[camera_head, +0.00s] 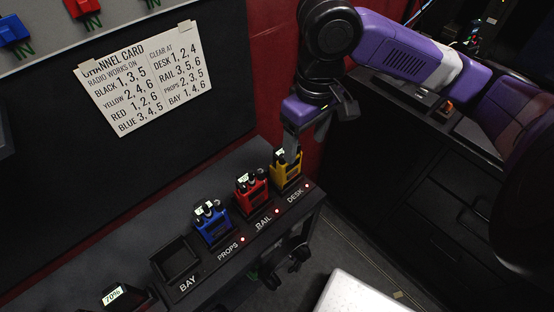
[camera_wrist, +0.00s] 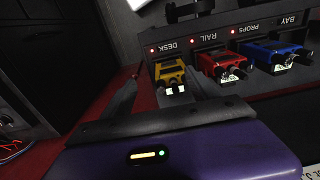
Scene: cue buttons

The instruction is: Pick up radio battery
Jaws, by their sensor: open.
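My gripper (camera_head: 291,146) is open and points down at the yellow radio (camera_head: 286,172) in the DESK slot. In the wrist view the yellow radio (camera_wrist: 170,74) shows between the open fingers (camera_wrist: 162,80); I cannot tell whether they touch it. A red radio (camera_head: 250,194) stands in the RAIL slot and a blue radio (camera_head: 212,228) in the PROPS slot. The BAY slot (camera_head: 175,258) is empty. A dark block with a lit "70%" label (camera_head: 115,296) is cut off at the lower left; I cannot tell whether it is a battery. No separate battery is clearly visible.
The slots sit in a dark rack (camera_head: 262,232) with red lights by DESK, RAIL and PROPS. A channel card (camera_head: 150,80) hangs on the wall behind. A red wall (camera_head: 275,80) is close behind my gripper. A white surface (camera_head: 355,295) is at the lower edge.

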